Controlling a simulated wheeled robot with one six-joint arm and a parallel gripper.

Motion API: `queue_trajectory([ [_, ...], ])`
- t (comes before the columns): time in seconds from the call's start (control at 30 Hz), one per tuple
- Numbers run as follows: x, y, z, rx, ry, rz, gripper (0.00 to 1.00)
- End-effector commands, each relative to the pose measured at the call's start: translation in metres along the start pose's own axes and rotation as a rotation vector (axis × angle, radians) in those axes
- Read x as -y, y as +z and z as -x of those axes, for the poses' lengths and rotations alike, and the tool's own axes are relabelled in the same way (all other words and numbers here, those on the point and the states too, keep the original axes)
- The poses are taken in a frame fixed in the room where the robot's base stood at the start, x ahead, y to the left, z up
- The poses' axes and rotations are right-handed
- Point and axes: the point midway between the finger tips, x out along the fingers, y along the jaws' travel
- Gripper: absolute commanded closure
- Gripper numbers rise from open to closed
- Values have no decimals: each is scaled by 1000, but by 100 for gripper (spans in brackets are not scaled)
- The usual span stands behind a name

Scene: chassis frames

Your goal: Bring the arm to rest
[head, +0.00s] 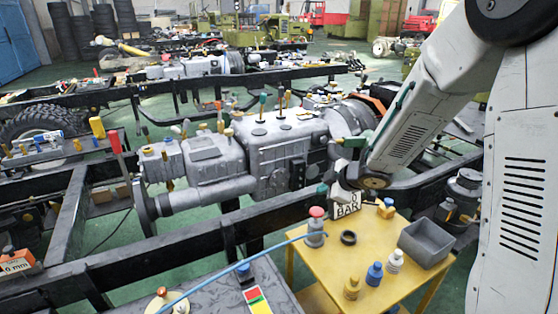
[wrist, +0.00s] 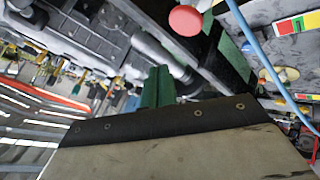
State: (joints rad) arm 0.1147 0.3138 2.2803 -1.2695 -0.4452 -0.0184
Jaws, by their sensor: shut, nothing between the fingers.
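My arm comes in from the upper right of the head view and reaches down to the middle. My gripper (head: 324,188) is at its end, beside the engine block and above the far left corner of the yellow table (head: 298,247). In the wrist view my gripper (wrist: 158,88) shows as green fingers close together beyond a dark-edged pale plate. It is shut and nothing shows between the fingers. The fingertips are small and partly hidden in the head view.
The grey engine (head: 285,150) sits in a black chassis frame (head: 150,250) by my gripper. A red-topped item (head: 316,225), a grey bin (head: 424,244), a black ring (head: 348,237) and small bottles stand on the yellow table. A blue cable (head: 215,274) crosses the front.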

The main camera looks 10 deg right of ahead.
Motion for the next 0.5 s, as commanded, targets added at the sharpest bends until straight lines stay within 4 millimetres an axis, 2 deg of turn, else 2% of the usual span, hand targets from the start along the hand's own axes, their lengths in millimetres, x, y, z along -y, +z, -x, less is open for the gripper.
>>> queue_trajectory([
  [0.07, -1, 11, 0, 52, 5, -16, 100],
  [0.17, 2, 40, 4, 187, 19, -90, 100],
  [0.23, 3, 62, 18, 311, 42, -169, 100],
  [0.37, 8, 87, 69, 542, 97, -349, 100],
  [0.5, 31, 92, 143, 754, 128, -581, 100],
])
